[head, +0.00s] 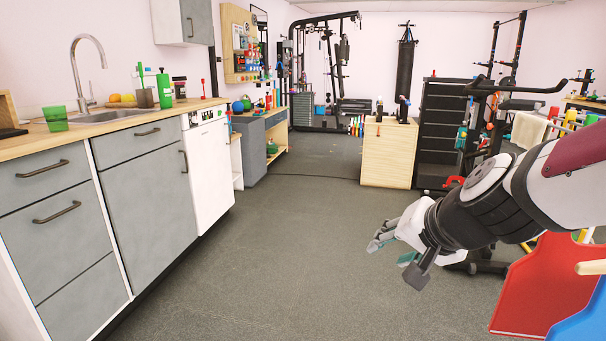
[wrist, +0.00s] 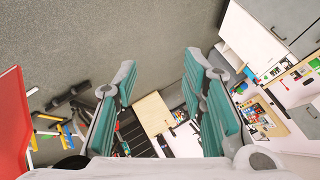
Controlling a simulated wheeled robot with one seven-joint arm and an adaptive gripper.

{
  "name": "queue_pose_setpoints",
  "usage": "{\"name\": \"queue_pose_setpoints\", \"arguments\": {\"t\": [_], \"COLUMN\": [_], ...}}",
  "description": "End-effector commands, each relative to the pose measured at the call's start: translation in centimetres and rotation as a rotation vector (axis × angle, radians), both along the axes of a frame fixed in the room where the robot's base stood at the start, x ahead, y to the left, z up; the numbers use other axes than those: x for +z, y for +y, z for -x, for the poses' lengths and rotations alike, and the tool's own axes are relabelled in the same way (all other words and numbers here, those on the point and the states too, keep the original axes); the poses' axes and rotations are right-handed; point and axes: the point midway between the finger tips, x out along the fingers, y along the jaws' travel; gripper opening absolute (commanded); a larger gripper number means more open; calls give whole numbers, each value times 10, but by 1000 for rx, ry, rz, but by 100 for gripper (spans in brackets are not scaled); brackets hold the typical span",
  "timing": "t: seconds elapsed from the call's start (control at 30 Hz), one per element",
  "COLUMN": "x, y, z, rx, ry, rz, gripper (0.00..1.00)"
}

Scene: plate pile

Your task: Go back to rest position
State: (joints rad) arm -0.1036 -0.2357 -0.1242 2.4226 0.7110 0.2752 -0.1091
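My gripper (head: 386,246) is at the right of the head view, held out over open floor on my arm, which comes in from the right edge. In the wrist view my gripper (wrist: 160,85) shows two teal-padded fingers set wide apart. Nothing is between them; only the floor and distant furniture show through the gap. It touches nothing that I can see. No plate is visible in either view.
A grey kitchen counter (head: 140,180) with a sink runs along the left. A red panel (head: 548,290) stands below my arm at the lower right, and also shows in the wrist view (wrist: 12,125). A wooden box (head: 388,155) stands farther back. The middle floor is clear.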

Motion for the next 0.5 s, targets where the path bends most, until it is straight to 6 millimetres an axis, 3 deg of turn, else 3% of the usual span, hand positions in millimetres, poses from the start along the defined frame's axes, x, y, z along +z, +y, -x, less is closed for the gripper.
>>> {"name": "queue_pose_setpoints", "arguments": {"t": [0.1,0.2,0.3,0.5], "x": [6,2,-4,-12], "y": [22,26,20,-6], "z": [64,122,174,252], "rx": [192,318,403,471], "ry": [96,205,315,503], "rz": [31,90,158,288], "gripper": [38,38,38,38]}}
